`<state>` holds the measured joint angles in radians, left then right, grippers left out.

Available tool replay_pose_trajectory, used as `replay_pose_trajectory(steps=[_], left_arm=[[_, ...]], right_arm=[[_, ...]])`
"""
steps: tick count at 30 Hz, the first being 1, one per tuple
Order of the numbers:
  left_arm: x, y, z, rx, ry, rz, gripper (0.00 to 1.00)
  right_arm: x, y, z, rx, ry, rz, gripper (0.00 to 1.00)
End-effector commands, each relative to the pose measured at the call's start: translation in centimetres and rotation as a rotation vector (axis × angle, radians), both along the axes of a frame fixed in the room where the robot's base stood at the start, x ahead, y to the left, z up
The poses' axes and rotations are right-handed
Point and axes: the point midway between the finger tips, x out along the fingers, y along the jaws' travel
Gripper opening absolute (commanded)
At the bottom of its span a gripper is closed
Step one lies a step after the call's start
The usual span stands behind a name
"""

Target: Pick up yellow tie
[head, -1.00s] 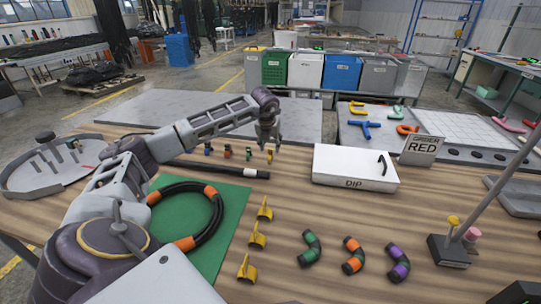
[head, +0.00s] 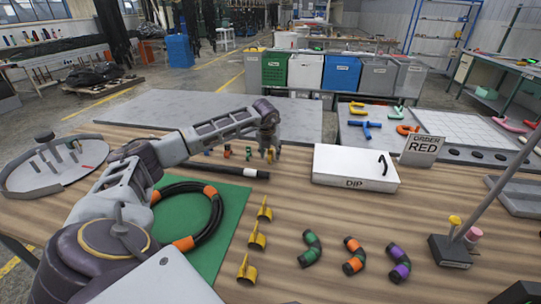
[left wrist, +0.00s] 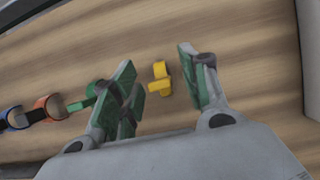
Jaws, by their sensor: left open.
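The yellow tie (left wrist: 160,78) lies on the wooden table in the left wrist view, between the two spread green-padded fingers of my left gripper (left wrist: 160,92). A gap shows on each side of it, and the fingers do not touch it. In the head view the yellow tie (head: 270,156) shows just at the fingertips of my left gripper (head: 269,150), which points down over it. My left gripper is open. My right gripper is not in view.
Green (left wrist: 82,101), orange (left wrist: 50,107) and blue (left wrist: 14,118) ties lie in a row left of the gripper. The white DIP box (head: 350,165) stands to the right. A black hose (head: 225,169) lies nearer, above a green mat (head: 222,235) with a ring hose.

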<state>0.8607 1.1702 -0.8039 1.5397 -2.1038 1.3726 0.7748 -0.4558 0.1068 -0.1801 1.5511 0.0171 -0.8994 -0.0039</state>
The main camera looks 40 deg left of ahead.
Motion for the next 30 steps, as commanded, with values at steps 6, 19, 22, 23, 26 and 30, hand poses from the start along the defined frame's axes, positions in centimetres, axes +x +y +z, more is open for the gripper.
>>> replay_pose_trajectory(steps=[6,19,22,23,26,30], left_arm=[[0.0,0.0,0.0,0.0,0.0,0.0,0.34],[0.0,0.0,0.0,0.0,0.0,0.0,0.09],[0.0,0.0,0.0,0.0,0.0,0.0,0.09],[0.0,0.0,0.1,0.0,0.0,0.0,0.09],[0.0,0.0,0.3,0.0,-0.001,0.0,0.09],[0.0,0.0,1.2,-0.001,-0.002,0.001,0.09]], right_arm=[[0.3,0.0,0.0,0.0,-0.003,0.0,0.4],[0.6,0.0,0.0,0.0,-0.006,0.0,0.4],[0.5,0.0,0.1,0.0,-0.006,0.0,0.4],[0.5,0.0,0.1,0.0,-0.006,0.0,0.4],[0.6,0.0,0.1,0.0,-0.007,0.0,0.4],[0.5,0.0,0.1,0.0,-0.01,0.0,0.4]])
